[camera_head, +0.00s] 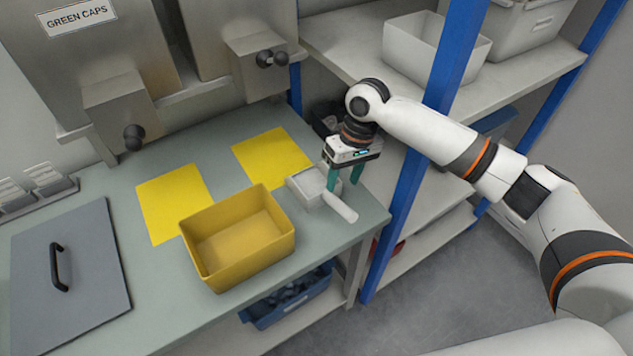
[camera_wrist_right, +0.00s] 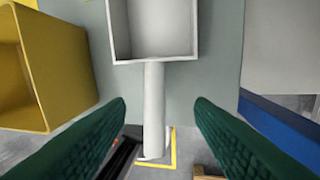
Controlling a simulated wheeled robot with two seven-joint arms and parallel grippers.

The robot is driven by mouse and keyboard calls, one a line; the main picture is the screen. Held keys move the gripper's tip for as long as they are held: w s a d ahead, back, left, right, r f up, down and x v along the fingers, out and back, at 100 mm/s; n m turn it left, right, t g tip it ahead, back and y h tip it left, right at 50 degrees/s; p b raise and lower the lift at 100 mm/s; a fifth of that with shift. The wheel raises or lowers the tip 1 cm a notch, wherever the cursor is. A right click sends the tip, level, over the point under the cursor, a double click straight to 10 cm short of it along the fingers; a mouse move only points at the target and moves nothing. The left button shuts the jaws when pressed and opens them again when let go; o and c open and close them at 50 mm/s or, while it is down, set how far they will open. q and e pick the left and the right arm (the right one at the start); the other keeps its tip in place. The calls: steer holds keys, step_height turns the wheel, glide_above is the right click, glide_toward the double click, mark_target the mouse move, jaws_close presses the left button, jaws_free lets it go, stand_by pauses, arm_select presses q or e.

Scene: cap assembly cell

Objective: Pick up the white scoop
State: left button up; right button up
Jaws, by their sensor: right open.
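The white scoop (camera_head: 313,186) lies on the grey-green table at its right end, beside the yellow bin. Its handle (camera_head: 340,207) points toward the table's front edge. In the right wrist view the scoop's square pan (camera_wrist_right: 155,28) is at the top and its handle (camera_wrist_right: 155,105) runs down between the fingers. My right gripper (camera_head: 343,182) is open above the scoop, with its green fingers on either side of the handle. In the right wrist view there is a gap between the handle and each finger (camera_wrist_right: 157,105). My left gripper is not in view.
The yellow bin (camera_head: 239,240) stands left of the scoop, with two yellow mats (camera_head: 175,200) behind it. A blue shelf post (camera_head: 410,190) rises close to the right of my right gripper. A grey lid (camera_head: 90,275) with a black handle lies at the left.

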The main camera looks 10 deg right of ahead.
mark_target(334, 208)
steer(key=f, duration=0.2)
steer(key=s+f, duration=0.1)
steer(key=shift+a+f, duration=0.4)
steer(key=shift+w+a+f, duration=0.15)
steer(key=shift+f, duration=0.4)
steer(key=f, duration=0.2)
steer(key=a+f, duration=0.1)
steer(key=f, duration=0.1)
steer(key=shift+s+f+p, duration=0.2)
steer(key=shift+f+p, duration=0.05)
steer(key=shift+p, duration=0.1)
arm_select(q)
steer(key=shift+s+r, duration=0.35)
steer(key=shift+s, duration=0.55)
arm_select(e)
jaws_close()
